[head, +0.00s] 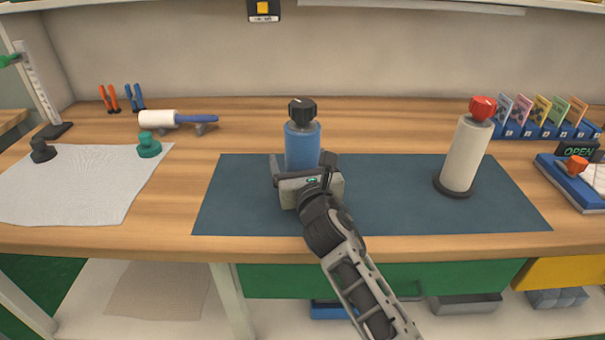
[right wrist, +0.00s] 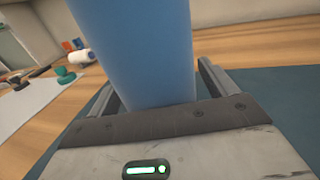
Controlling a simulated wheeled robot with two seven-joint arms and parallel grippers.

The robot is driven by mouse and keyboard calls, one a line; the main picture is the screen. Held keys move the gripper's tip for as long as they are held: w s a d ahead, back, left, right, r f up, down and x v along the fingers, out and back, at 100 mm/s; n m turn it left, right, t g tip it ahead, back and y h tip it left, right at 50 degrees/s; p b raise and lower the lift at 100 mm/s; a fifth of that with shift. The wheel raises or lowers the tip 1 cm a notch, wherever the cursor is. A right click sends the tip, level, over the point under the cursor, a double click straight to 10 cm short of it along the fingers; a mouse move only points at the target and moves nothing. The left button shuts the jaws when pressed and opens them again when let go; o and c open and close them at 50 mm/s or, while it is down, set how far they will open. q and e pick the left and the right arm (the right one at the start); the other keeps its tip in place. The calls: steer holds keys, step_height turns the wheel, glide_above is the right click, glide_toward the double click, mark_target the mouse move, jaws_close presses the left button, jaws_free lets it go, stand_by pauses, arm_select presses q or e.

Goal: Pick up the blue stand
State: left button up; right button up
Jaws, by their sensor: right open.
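The blue stand (head: 302,144) is an upright blue cylinder with a black knob on top, standing on the dark blue mat (head: 390,215). My right gripper (head: 300,168) is at its lower part, with the stand between the open fingers. In the right wrist view the blue stand (right wrist: 137,50) fills the space between the two fingers (right wrist: 150,85), one on each side of it. Its base is hidden behind the gripper. I cannot tell whether the fingers touch it. My left gripper is not in view.
A white stand (head: 466,155) with a red knob is on the mat's right side. A white sheet (head: 75,190) with black and green knobs lies at left. A roller (head: 170,119) lies behind. Card holders (head: 545,125) and an "OPEN" sign (head: 578,151) are at right.

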mark_target(300, 133)
steer(key=c, duration=1.8)
steer(key=shift+o, duration=0.2)
steer(key=shift+r, duration=0.7)
steer(key=r+p, duration=0.1)
steer(key=r, duration=0.2)
steer(key=shift+s+p, duration=0.2)
steer(key=shift+p, duration=0.1)
steer(key=s+r, duration=0.2)
steer(key=s+r+p, duration=0.1)
steer(key=s+r, duration=0.1)
steer(key=shift+r+p, duration=0.3)
steer(key=shift+r, duration=0.05)
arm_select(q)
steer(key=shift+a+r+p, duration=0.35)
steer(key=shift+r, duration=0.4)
arm_select(e)
steer(key=s+r, duration=0.4)
steer(key=s, duration=0.5)
steer(key=shift+s+r, duration=0.15)
steer(key=shift+s, duration=0.2)
